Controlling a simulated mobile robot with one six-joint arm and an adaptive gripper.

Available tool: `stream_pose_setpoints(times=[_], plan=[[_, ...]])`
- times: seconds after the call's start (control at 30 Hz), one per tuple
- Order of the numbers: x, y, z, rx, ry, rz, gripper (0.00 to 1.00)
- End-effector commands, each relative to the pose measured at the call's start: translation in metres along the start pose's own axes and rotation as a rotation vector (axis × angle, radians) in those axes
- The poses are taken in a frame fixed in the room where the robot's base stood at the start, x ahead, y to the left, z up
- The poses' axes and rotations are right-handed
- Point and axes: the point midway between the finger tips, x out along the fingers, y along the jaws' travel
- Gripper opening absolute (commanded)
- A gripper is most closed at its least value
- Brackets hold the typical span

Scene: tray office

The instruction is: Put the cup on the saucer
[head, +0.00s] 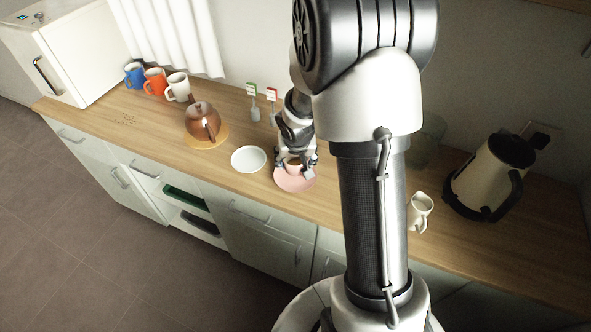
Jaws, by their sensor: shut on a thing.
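A pink cup (293,168) with something brown showing at its top is between the fingers of my gripper (297,169). The gripper points down and is shut on the cup, hiding part of it. Directly below is a pink saucer (292,185) on the wooden counter, its far part hidden by the cup and gripper. The cup looks upright and over the saucer. I cannot tell whether it touches the saucer or hangs just above it. A white saucer (249,159) lies empty to the left.
A brown teapot (201,121) stands on a round wooden trivet at left. Blue (134,76), orange (155,81) and white (178,87) mugs stand behind it. The counter's front left stretch is clear.

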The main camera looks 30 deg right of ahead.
Motion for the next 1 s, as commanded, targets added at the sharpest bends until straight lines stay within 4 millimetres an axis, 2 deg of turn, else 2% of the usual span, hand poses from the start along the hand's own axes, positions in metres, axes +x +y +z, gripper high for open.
stream_pose_setpoints(times=[0.1, 0.23, 0.67, 0.7, 1.0], plan=[[0.019, 0.000, 0.008, -0.001, -0.001, 0.000, 0.33], [0.034, 0.000, 0.014, 0.000, 0.000, -0.001, 0.33], [0.037, 0.000, 0.015, 0.001, 0.000, -0.001, 0.33], [0.038, 0.000, 0.016, 0.002, -0.001, 0.000, 0.62], [0.036, 0.000, 0.015, 0.001, -0.001, 0.000, 0.82]])
